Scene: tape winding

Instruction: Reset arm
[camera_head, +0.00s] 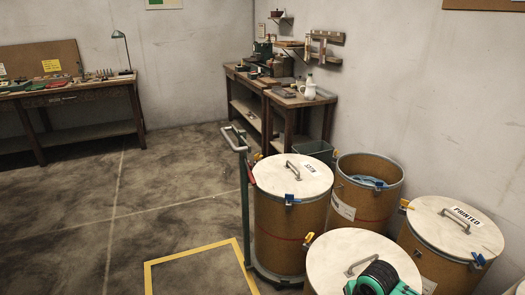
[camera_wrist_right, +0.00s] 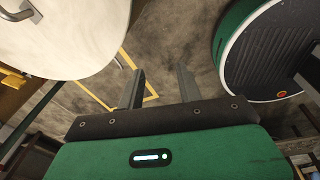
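My right gripper (camera_wrist_right: 161,68) shows in the right wrist view. Its two grey fingers are apart, with nothing between them and the floor beyond. A pale drum lid (camera_wrist_right: 62,35) fills the upper left of that view, apart from the fingers. In the head view, a black and green part, which looks like my right arm, shows at the bottom right in front of the nearest drum lid (camera_head: 335,258). The fingers cannot be seen there. My left gripper is in neither view.
Lidded drums stand at right, one marked PAINTED (camera_head: 462,222). An open drum (camera_head: 370,170) holds something blue. A green-posted cart (camera_head: 244,190) carries a lidded drum (camera_head: 290,225). Workbenches (camera_head: 80,90) stand by the walls. Floor at left is clear, with yellow tape (camera_head: 190,253).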

